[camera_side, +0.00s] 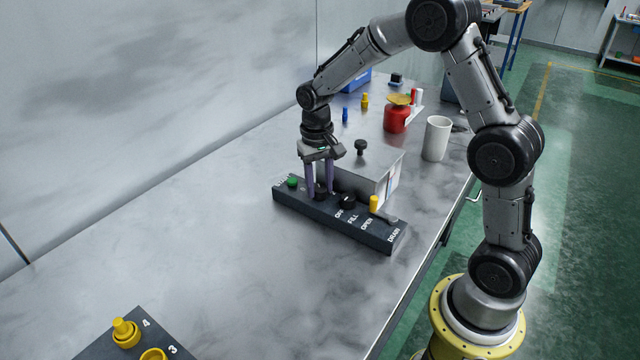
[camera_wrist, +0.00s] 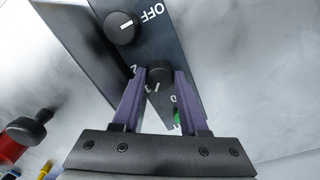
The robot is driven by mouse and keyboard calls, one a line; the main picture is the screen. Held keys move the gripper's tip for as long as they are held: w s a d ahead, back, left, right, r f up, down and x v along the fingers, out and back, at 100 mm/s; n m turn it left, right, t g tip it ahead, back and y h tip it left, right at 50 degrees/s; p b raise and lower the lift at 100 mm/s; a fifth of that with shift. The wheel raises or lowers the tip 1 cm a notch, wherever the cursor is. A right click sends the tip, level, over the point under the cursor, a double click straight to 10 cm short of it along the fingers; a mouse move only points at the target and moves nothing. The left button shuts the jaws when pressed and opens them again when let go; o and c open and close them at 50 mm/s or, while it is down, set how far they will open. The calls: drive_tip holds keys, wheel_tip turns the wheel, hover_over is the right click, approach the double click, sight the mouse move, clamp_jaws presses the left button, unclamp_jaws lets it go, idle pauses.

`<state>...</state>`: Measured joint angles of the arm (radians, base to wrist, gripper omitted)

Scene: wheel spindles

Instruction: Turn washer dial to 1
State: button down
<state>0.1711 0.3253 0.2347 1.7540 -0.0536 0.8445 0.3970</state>
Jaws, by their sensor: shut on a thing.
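The washer dial is a round black knob (camera_wrist: 160,72) on a dark control panel (camera_side: 340,222). In the wrist view the marks 2, 1 and 0 show around it. A short white mark lies at its edge near the 1, but I cannot tell clearly where its pointer is. My gripper (camera_side: 320,191) points down at the panel in the side view. Its purple fingers (camera_wrist: 160,76) are shut on the dial, one on each side. In the side view the fingers partly hide the dial.
A second knob (camera_side: 347,202) marked OFF sits beside the dial. A green button (camera_side: 292,182) and a yellow part (camera_side: 374,204) are on the same panel. A grey box stands behind it. A red container (camera_side: 396,118) and a white cup (camera_side: 436,138) stand farther back.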

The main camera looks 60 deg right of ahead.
sight(317, 189)
drive_tip(key=shift+r+m, duration=0.1)
drive_tip(key=shift+m, duration=1.5)
drive_tip(key=shift+w, duration=0.1)
drive_tip(key=c, duration=0.7)
unclamp_jaws()
wheel_tip(317, 189, up, 14)
drive_tip(key=shift+w+a, duration=0.15)
drive_tip(key=shift+a, duration=0.05)
